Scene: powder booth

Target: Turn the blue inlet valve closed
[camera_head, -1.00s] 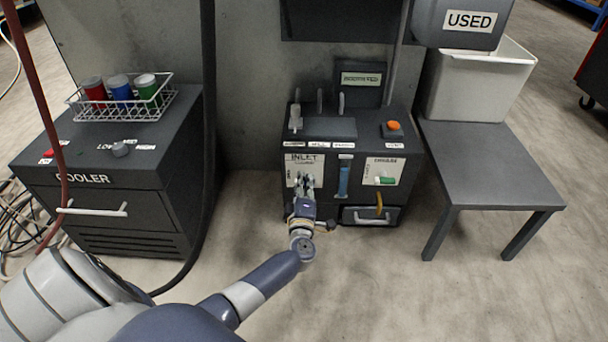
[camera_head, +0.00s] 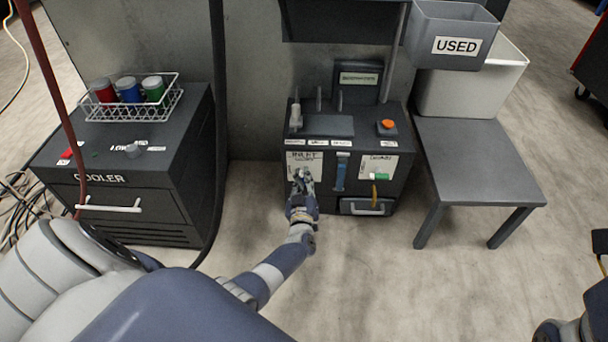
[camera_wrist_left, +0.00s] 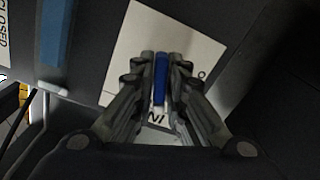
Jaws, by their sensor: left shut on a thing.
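The blue inlet valve handle (camera_wrist_left: 160,78) shows in the left wrist view as a narrow blue bar between my fingertips, in front of the white inlet label (camera_wrist_left: 190,42). My left gripper (camera_wrist_left: 161,62) is shut on it. In the head view my left gripper (camera_head: 302,178) is at the inlet label (camera_head: 304,160) on the front of the dark unit (camera_head: 330,200). There the fingers hide the handle. Its exact angle against the label marks is hard to read.
Right of the inlet label are a blue strip (camera_head: 341,172), a second label with a green handle (camera_head: 382,176), and a yellow piece (camera_head: 374,192) above a drawer (camera_head: 366,207). The cooler (camera_head: 110,190) stands left, a grey table (camera_head: 475,165) right. Floor between is clear.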

